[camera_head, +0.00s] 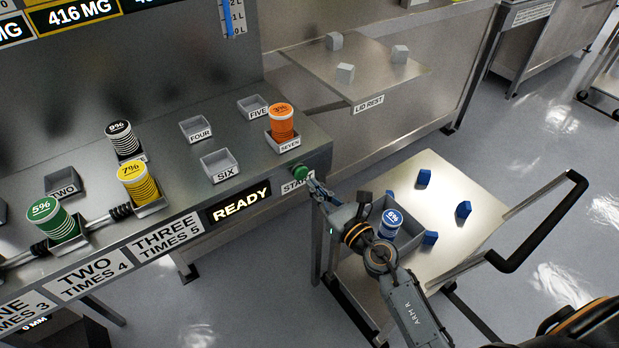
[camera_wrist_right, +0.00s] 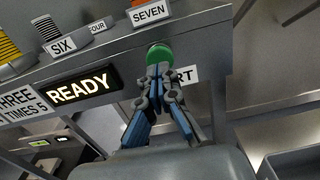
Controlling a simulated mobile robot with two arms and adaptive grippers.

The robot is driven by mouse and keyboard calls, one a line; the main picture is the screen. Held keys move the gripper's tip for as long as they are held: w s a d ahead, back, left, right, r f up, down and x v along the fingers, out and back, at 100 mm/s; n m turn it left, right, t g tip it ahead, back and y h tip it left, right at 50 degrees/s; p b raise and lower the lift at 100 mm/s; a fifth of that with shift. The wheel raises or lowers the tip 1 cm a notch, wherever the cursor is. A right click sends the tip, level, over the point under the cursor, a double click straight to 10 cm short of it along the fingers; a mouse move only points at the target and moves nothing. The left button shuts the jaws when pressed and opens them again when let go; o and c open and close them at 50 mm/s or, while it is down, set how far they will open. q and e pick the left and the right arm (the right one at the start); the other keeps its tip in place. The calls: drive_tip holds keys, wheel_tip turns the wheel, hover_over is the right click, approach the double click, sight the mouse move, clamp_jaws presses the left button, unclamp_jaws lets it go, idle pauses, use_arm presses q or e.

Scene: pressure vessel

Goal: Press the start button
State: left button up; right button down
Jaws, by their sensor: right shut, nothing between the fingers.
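The green start button (camera_head: 299,170) is on the front edge of the metal bench, above a label (camera_head: 296,184) partly hidden by my right gripper. In the right wrist view the button (camera_wrist_right: 160,53) is straight ahead of the fingertips. My right gripper (camera_head: 314,184) is shut and empty, with its tips just in front of the button. In the right wrist view its tips (camera_wrist_right: 158,72) overlap the button's lower edge; I cannot tell whether they touch it. A lit sign (camera_head: 240,204) left of the button reads READY. My left gripper is not in view.
The metal bench (camera_head: 185,170) holds labelled trays; green, yellow, black and orange cylinders stand in some. A cart (camera_head: 455,185) with blue blocks, a grey bin and a blue cylinder (camera_head: 389,223) stands under my right arm. A lid rest (camera_head: 390,85) is behind.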

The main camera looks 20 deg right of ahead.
sight(302, 174)
drive_tip(key=shift+x, duration=1.35)
drive_tip(key=shift+w, duration=0.1)
